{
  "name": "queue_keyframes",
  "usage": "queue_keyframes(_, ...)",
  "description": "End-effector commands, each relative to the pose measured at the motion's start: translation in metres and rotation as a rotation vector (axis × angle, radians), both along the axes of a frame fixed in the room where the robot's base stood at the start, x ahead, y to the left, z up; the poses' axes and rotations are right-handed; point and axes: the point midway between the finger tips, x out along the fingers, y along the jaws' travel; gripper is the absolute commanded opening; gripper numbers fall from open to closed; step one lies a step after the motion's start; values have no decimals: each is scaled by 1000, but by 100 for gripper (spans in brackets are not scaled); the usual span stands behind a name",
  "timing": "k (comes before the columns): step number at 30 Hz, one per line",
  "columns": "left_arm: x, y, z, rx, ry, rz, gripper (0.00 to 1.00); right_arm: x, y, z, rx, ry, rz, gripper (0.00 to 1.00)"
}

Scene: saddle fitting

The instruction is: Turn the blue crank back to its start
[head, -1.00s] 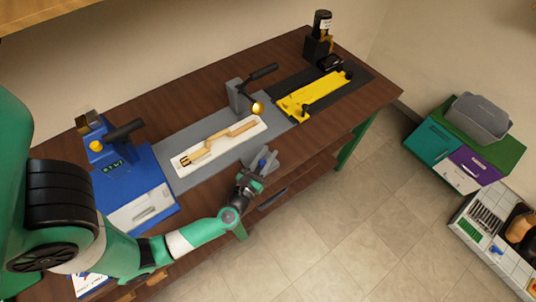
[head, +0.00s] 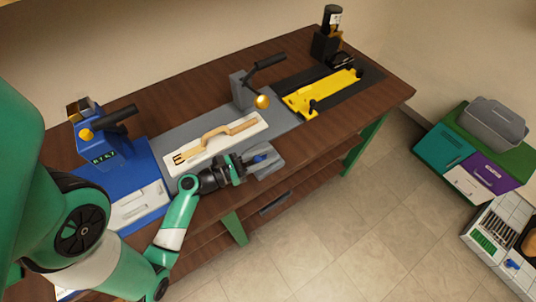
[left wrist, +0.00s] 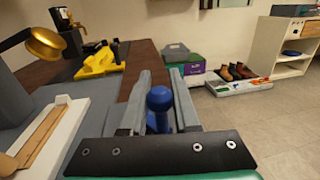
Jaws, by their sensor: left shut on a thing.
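The blue crank (head: 260,158) sits on a grey block (head: 269,167) at the table's front edge. My left gripper (head: 248,163) reaches it from the left and is shut on it. In the left wrist view the crank's round blue knob (left wrist: 159,98) stands between the two grey fingers of the gripper (left wrist: 157,90). The lower part of the crank is partly hidden by the fingers. My right gripper is not in view.
A white board with a wooden neck piece (head: 220,138) lies just behind the gripper. A grey stand with a dark handle and a gold knob (head: 262,101) rises behind it. A yellow fixture (head: 325,92) is to the right, a blue machine (head: 120,160) to the left.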

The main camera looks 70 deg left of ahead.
Motion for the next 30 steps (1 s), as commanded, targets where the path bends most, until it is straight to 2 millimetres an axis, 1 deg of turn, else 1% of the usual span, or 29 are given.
queue_keyframes(1,-1,1,-3,-2,5,2,0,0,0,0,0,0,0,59)
queue_keyframes(11,-1,1,-3,-2,5,0,0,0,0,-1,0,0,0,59)
queue_keyframes(12,-1,1,-3,-2,5,0,35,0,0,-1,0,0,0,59)
queue_keyframes(16,0,1,-2,-1,3,-1,58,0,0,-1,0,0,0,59)
queue_keyframes(17,0,1,-2,-1,3,-1,60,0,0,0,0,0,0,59)
queue_keyframes(26,0,0,-1,-1,1,-4,60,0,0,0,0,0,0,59)
queue_keyframes(30,-1,-6,0,-2,2,-19,60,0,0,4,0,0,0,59)
